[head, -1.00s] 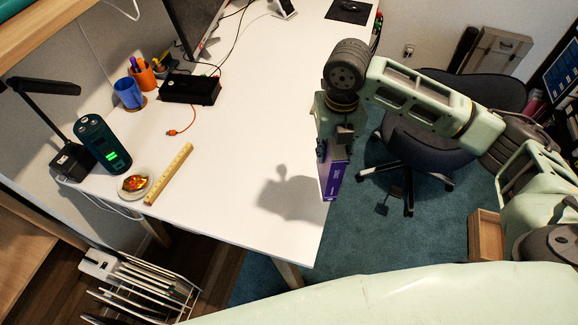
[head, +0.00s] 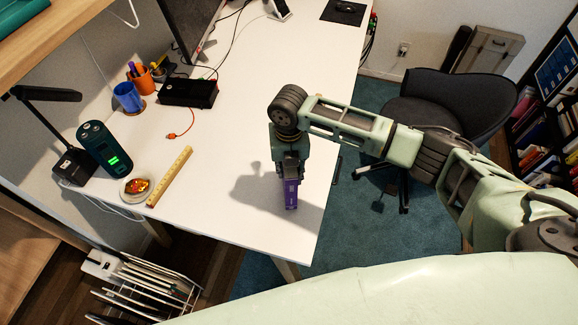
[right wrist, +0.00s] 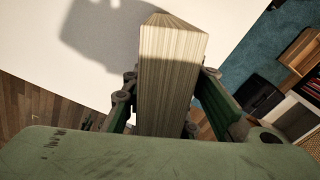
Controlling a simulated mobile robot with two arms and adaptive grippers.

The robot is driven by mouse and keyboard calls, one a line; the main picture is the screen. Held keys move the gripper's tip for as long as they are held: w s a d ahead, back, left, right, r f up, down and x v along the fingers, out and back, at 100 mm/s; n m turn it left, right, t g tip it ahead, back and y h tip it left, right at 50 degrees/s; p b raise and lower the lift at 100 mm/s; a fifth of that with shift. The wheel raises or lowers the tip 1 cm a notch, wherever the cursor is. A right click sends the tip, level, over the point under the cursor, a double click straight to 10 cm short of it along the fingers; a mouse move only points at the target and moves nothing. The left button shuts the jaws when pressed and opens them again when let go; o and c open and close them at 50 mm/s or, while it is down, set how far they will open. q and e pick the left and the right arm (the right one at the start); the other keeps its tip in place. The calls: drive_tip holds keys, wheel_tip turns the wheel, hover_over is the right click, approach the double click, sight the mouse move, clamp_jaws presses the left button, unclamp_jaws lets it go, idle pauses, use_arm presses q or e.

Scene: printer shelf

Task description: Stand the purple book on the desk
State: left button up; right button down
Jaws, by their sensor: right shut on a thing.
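The purple book (head: 291,196) is upright under my right gripper (head: 289,166), over the front right part of the white desk (head: 215,190). My right gripper is shut on the book. In the right wrist view the book (right wrist: 172,75) shows its page edges between the two fingers of the gripper (right wrist: 168,108). The book's shadow and the gripper's shadow fall on the desk to the left. I cannot tell whether the book's bottom touches the desk. My left gripper is not in view.
A wooden ruler (head: 169,177), a small plate with food (head: 136,189) and a dark green speaker-like cylinder (head: 104,148) are at the desk's left. A black box (head: 188,92) lies further back. An office chair (head: 455,110) stands right of the desk. The desk's middle is clear.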

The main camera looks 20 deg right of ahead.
drive_tip(key=c, duration=1.4)
unclamp_jaws()
drive_tip(key=shift+f, duration=0.1)
wheel_tip(320, 180, up, 11)
drive_tip(key=b, duration=0.2)
drive_tip(key=shift+b, duration=0.4)
drive_tip(key=shift+r, duration=0.7)
drive_tip(key=shift+s, duration=0.1)
